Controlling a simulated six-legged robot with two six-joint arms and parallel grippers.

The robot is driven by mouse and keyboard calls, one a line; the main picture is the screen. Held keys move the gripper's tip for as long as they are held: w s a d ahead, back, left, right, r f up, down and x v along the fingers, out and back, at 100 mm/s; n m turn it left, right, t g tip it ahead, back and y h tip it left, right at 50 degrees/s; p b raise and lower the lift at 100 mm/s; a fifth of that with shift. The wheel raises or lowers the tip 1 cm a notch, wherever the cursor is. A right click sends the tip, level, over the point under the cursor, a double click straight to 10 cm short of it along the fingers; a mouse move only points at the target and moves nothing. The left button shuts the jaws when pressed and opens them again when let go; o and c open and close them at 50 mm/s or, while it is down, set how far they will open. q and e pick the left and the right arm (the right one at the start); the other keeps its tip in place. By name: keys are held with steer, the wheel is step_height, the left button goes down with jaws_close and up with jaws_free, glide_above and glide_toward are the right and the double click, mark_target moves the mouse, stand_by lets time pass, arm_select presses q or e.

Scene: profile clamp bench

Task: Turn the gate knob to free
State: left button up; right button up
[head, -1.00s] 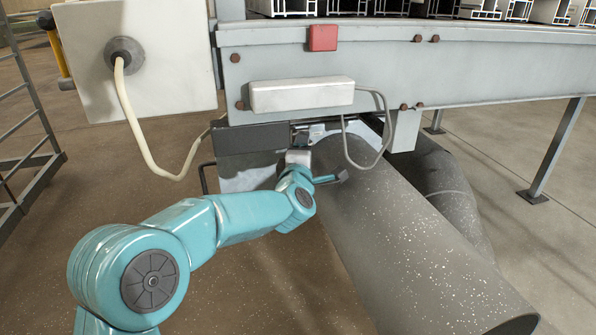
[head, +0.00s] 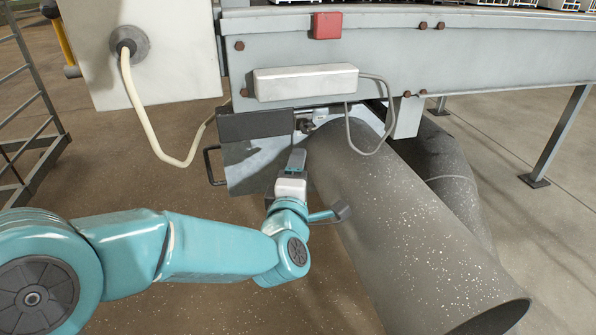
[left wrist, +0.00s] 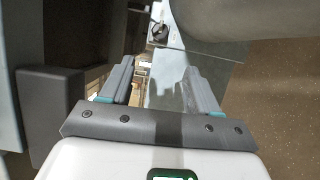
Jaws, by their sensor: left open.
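The gate knob appears to be the small dark part (head: 305,125) on a pale plate under the bench frame, beside the dark box. It also shows as a dark round knob (left wrist: 158,31) near the top of the left wrist view. Its setting is too small to read. My left gripper (head: 297,158) is below the knob in the head view, apart from it and pointing toward it. In the left wrist view my left gripper (left wrist: 158,70) is open, its two fingers spread with nothing between them. My right gripper is in neither view.
A thick grey speckled pipe (head: 400,225) runs close on the right of my left gripper. A dark box (head: 255,124) and a hanging grey cable (head: 352,138) flank the knob. A white box (head: 304,82) and red block (head: 326,25) sit on the frame above. Floor is clear at lower left.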

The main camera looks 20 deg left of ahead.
arm_select(q)
steer(key=s+d+f+m+g+h+p, duration=0.4)
steer(key=s+f+m+g+p, duration=0.55)
steer(key=p, duration=1.25)
steer(key=s+d+r+m+g+h+p, duration=0.1)
steer(key=s+m+g+p, duration=0.3)
steer(key=s+p, duration=0.4)
steer(key=s+d+r+m+g+h+p, duration=0.1)
steer(key=s+m+g+h+p, duration=0.1)
steer(key=s+m+p, duration=0.3)
steer(key=s+g+p, duration=0.1)
steer(key=s+p, duration=0.2)
steer(key=s, duration=0.3)
steer(key=shift+s+r+g+h, duration=0.2)
steer(key=shift+r+g+h, duration=0.05)
steer(key=shift+g+h, duration=0.15)
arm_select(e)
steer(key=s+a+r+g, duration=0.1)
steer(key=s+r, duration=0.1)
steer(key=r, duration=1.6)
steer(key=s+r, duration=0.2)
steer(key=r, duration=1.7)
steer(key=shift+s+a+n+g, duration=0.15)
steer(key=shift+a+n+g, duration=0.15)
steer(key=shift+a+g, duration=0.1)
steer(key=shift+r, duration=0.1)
